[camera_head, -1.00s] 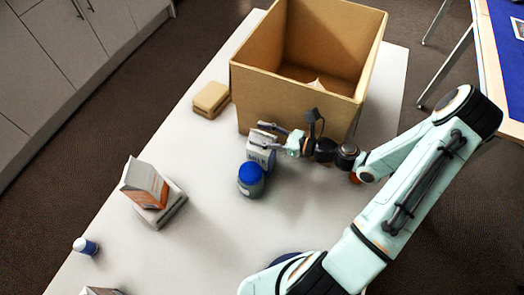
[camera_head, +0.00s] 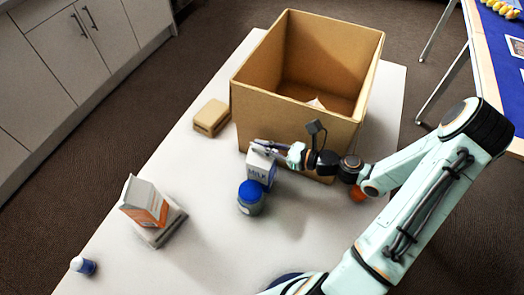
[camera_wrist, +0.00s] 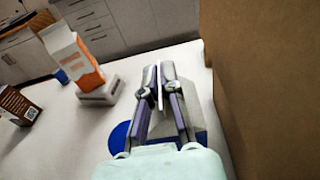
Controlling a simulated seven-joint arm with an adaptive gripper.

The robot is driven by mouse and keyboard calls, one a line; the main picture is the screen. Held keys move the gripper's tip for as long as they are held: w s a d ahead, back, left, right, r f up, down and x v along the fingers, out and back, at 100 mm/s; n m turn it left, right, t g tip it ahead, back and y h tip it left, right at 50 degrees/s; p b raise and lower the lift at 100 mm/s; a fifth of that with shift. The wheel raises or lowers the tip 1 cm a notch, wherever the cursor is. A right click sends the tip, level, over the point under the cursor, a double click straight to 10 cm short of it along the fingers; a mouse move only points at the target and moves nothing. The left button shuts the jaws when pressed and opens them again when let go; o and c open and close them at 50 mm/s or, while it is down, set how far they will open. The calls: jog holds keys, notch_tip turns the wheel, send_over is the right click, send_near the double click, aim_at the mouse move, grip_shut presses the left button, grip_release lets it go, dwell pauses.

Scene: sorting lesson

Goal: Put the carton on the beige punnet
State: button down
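The milk carton (camera_head: 262,170) is white with blue print and stands upright on the table, close to the large cardboard box. My gripper (camera_head: 259,148) is at its top. In the wrist view my gripper (camera_wrist: 160,72) has its fingers drawn close together, with the carton's thin pale top ridge between them; the grey carton body (camera_wrist: 196,122) shows below, partly hidden by the fingers. The beige punnet (camera_head: 211,118) is a small tan block-like container on the table, left of the cardboard box and apart from the carton.
A blue-lidded jar (camera_head: 250,198) stands close in front of the carton. The cardboard box (camera_head: 290,125) rises just behind my gripper. An orange-and-white carton (camera_head: 145,203) leans on a grey base (camera_head: 165,232) at left. A blue-and-white cup (camera_head: 83,266) stands front left. Table between punnet and jar is clear.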

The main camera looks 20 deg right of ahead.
notch_tip(320, 180, up, 34)
jog(key=w+a+r+m+t+h, duration=0.1)
jog(key=w+r+m+t+h, duration=0.15)
jog(key=w, duration=0.75)
jog(key=w+a+r+m+t+h, duration=0.1)
jog(key=w+r+m+t+h, duration=0.15)
jog(key=w, duration=0.75)
jog(key=w+a+f+m+h, duration=0.4)
jog(key=w+f+h, duration=0.1)
jog(key=w+h, duration=0.15)
notch_tip(320, 180, down, 31)
jog(key=w, duration=0.1)
jog(key=shift+a, duration=0.2)
jog(key=shift+f, duration=0.1)
jog(key=shift+f, duration=0.15)
jog(key=c, duration=1.2)
grip_release()
jog(key=shift+c, duration=0.2)
